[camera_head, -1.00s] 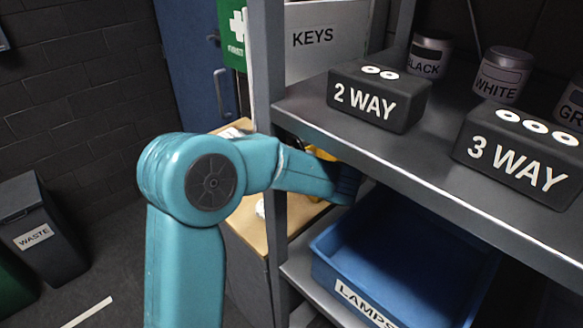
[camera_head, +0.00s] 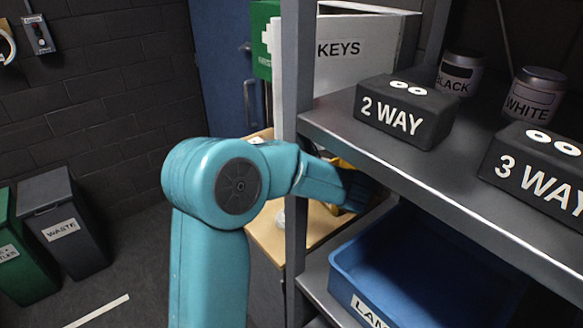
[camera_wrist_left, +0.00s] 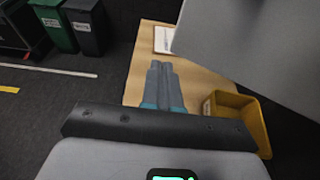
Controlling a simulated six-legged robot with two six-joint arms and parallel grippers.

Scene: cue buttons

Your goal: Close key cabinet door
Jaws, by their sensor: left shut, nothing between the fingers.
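The key cabinet (camera_head: 362,72) is a light grey box marked KEYS, behind the shelf post in the head view. I cannot tell how far its door stands open. A plain grey panel (camera_wrist_left: 255,40) fills the upper right of the left wrist view; whether it is the door or the cabinet body is unclear. My left gripper (camera_wrist_left: 158,66) is shut and empty, above the wooden top and apart from the panel in the picture, to its left. My right gripper is not in view.
A grey shelf post (camera_head: 297,130) and shelf (camera_head: 335,128) stand close to my left arm. The shelf holds the 2 WAY box (camera_head: 405,112) and 3 WAY box (camera_head: 535,170). A blue bin (camera_head: 350,275) sits below. A yellow bin (camera_wrist_left: 250,118) lies on the wooden top (camera_wrist_left: 140,75).

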